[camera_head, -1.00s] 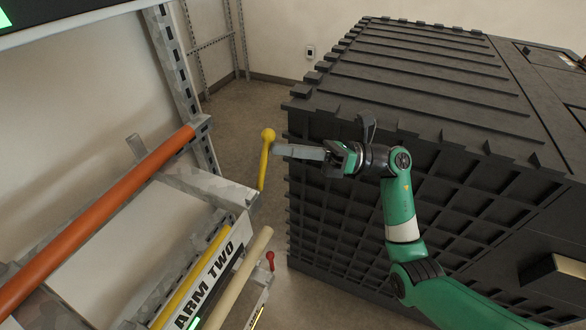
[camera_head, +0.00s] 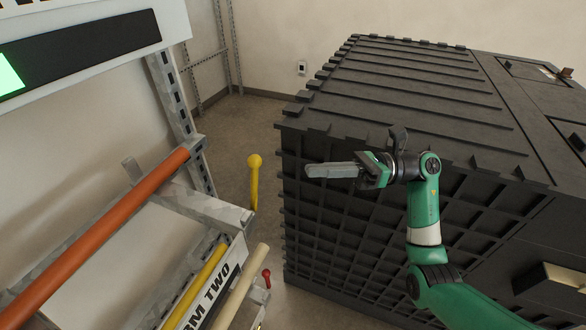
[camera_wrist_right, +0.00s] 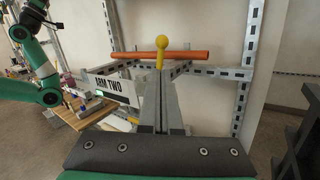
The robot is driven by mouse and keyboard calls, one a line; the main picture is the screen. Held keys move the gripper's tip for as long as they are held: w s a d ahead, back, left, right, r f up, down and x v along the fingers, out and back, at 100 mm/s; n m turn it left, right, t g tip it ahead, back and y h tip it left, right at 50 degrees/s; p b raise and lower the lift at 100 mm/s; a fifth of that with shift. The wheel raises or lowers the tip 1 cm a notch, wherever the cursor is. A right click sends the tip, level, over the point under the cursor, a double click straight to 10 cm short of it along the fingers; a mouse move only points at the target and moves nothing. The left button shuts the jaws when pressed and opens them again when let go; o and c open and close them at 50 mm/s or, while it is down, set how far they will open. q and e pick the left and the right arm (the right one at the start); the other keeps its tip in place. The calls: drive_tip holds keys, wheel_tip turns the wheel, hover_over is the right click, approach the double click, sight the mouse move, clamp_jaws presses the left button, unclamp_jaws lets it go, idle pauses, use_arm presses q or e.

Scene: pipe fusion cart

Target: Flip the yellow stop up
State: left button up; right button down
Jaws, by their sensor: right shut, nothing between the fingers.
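The yellow stop (camera_head: 254,182) is a lever with a round knob, standing upright at the right end of the grey metal frame. It also shows in the right wrist view (camera_wrist_right: 161,52), just beyond my fingertips in the picture, with the orange pipe behind it. My right gripper (camera_head: 308,171) is shut and empty, pointing left toward the stop with a clear gap between them in the head view. Its closed fingers show in the right wrist view (camera_wrist_right: 161,95). My left gripper is not in the head view; a green arm shows at the left in the wrist view.
An orange pipe (camera_head: 95,238) lies across the grey frame (camera_head: 200,205). Below are a yellow bar, a cream pipe (camera_head: 240,290), an "ARM TWO" sign (camera_head: 214,297) and a red-knobbed lever (camera_head: 267,277). A large black ribbed crate (camera_head: 400,105) stands at the right, below my right arm.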

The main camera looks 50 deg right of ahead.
drive_tip(key=v, duration=0.3)
idle(0.6)
